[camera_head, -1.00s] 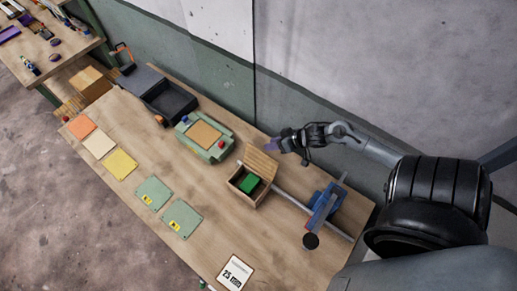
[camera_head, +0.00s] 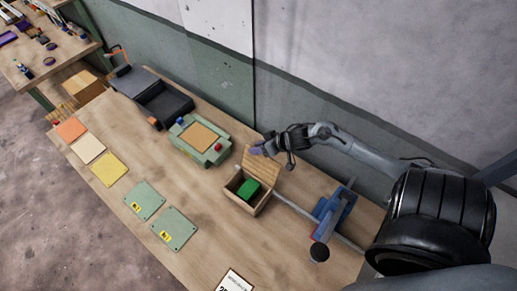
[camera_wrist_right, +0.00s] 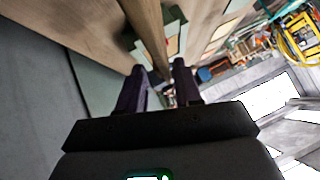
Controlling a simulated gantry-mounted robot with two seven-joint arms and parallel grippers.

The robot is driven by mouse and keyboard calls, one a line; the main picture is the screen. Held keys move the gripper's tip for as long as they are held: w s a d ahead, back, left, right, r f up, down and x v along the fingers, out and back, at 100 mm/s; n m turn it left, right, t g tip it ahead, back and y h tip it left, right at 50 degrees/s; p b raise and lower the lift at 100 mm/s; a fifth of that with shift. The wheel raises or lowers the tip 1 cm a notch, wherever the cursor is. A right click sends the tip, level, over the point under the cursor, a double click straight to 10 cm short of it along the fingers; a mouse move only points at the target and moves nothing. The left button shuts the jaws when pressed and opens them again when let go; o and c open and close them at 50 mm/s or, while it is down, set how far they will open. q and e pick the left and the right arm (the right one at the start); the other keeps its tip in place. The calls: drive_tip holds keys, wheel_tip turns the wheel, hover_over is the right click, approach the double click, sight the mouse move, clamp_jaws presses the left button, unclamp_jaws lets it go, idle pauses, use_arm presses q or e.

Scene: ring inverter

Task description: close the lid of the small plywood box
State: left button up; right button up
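The small plywood box (camera_head: 240,202) stands on the workbench with a green block (camera_head: 249,189) inside. Its lid (camera_head: 263,170) is open, tilted up at the back of the box. My right gripper (camera_head: 257,150) is at the lid's upper edge, coming in from the right. In the right wrist view, its two purple fingers (camera_wrist_right: 160,72) are apart. A wooden strip that looks like the lid's edge (camera_wrist_right: 148,30) runs down between them; contact cannot be told. My left gripper is not in view.
A green fixture with a tan panel (camera_head: 201,137) stands left of the box. A blue and grey clamp-like device (camera_head: 331,212) with a bar is to the right. Green plates (camera_head: 174,229) and coloured sheets (camera_head: 109,169) lie along the front. A wall runs behind the bench.

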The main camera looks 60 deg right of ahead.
clamp_jaws()
drive_tip(key=shift+a, duration=0.25)
idle(0.4)
drive_tip(key=shift+a+r+h+p, duration=0.2)
drive_tip(key=shift+h+p, duration=0.1)
drive_tip(key=shift+p, duration=0.15)
drive_tip(key=shift+w+a+r+n+p, duration=0.1)
drive_tip(key=shift+a+r+n+p, duration=0.05)
drive_tip(key=shift+a+n+p, duration=0.15)
drive_tip(key=shift+a+r+h+p, duration=0.1)
drive_tip(key=shift+a+h+p, duration=0.25)
drive_tip(key=shift+a+h, duration=0.15)
drive_tip(key=shift+n+h, duration=0.6)
drive_tip(key=shift+h, duration=0.2)
drive_tip(key=a, duration=0.5)
drive_tip(key=shift+w+f+p, duration=0.2)
drive_tip(key=shift+p, duration=0.2)
